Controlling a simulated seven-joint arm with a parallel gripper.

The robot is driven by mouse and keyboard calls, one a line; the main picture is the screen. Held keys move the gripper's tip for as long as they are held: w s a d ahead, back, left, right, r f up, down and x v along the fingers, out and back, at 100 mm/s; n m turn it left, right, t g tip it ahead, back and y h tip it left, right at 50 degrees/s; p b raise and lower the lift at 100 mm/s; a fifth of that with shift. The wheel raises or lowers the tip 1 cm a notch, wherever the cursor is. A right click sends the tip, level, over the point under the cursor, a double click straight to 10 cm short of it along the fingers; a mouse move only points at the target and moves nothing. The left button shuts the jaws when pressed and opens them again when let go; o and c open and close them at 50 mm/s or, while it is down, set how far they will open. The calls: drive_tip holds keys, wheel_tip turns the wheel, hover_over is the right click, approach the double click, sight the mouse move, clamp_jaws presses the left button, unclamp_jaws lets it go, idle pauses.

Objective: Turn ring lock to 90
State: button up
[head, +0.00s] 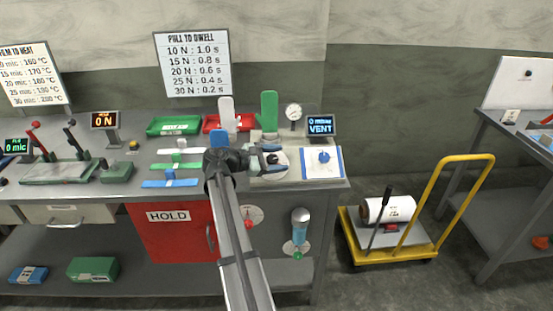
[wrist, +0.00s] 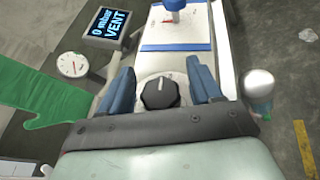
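A round black knob (wrist: 159,94) with a short white mark sits on a round pale plate (wrist: 151,76) in the wrist view. It appears to be the ring lock, but no label shows. Its white mark points up, toward the blue-edged board. My gripper (wrist: 160,72) is open, with one blue finger on each side of the knob and a visible gap at both sides. In the head view my gripper (head: 268,158) is over the round plate on the bench's right part, and the knob is partly hidden there.
A display (head: 320,125) reading VENT and a round gauge (head: 293,112) stand behind. A blue knob (head: 324,157) is on a blue-edged white board (head: 311,171) to the right. A yellow cart (head: 437,208) is on the floor.

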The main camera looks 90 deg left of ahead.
drive_tip(key=v, duration=1.3)
drive_tip(key=shift+s+d, duration=0.15)
drive_tip(key=shift+s, duration=0.2)
